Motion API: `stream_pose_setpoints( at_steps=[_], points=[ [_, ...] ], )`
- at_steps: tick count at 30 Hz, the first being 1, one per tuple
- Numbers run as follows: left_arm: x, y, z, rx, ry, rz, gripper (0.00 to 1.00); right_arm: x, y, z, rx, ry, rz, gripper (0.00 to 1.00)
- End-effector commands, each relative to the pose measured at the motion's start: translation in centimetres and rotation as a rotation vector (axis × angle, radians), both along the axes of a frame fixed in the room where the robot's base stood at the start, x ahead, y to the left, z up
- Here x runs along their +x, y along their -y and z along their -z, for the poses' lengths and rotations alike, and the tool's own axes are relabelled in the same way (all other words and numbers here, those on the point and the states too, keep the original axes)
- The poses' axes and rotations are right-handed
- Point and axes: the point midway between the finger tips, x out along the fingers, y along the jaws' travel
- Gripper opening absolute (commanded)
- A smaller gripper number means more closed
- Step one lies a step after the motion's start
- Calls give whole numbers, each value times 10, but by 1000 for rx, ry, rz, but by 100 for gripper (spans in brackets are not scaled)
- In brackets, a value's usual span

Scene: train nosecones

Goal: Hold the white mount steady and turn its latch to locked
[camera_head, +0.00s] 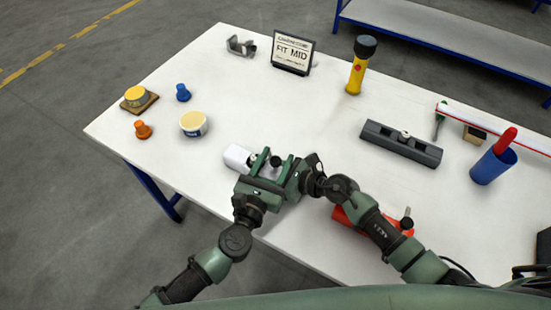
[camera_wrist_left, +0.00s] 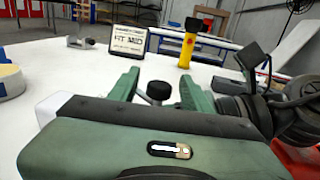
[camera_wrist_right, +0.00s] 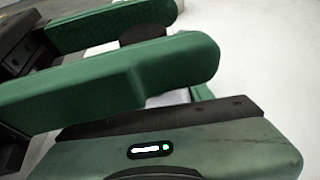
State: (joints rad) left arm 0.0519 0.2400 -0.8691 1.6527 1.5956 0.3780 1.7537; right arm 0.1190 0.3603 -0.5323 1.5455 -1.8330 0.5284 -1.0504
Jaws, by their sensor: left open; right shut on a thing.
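The white mount (camera_head: 237,157) lies on the table, its left end clear of the grippers; in the left wrist view its white end (camera_wrist_left: 58,106) shows at the left. A black round knob, seemingly its latch (camera_head: 276,161), stands up between the green fingers. My left gripper (camera_head: 271,168) is open, with a finger on either side of the knob (camera_wrist_left: 159,91); I cannot tell whether they touch it. My right gripper (camera_head: 296,178) comes from the right and is shut on the mount, its grip mostly hidden by the left gripper. In the right wrist view the left fingers cover much of the mount (camera_wrist_right: 168,98).
A red part (camera_head: 350,222) with a black knob lies beneath my right arm. A dark grey block (camera_head: 400,144) and a blue cup (camera_head: 493,166) stand to the right. A round tub (camera_head: 193,125) stands left of the mount.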

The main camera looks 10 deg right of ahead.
Motion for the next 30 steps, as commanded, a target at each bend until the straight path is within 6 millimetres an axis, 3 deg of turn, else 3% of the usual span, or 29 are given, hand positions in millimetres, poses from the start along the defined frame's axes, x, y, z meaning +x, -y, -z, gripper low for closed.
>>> stream_pose_setpoints(
  at_steps=[4, 5, 9, 10, 30],
  points=[
    [0, 0, 0, 0, 0, 0, 49, 0, 0, -1, 1, 1, 0, 2],
    [0, 0, 0, 0, 0, 0, 43, 0, 0, -1, 1, 1, 0, 2],
    [0, 0, 0, 0, 0, 0, 4, 0, 0, -1, 1, 1, 0, 2],
    [0, 0, 0, 0, 0, 0, 0, 0, 0, -1, 1, 1, 0, 2],
    [0, 0, -1, 1, 1, -134, 0, 0, 0, 0, 1, 1, 0, 2]
  ],
)
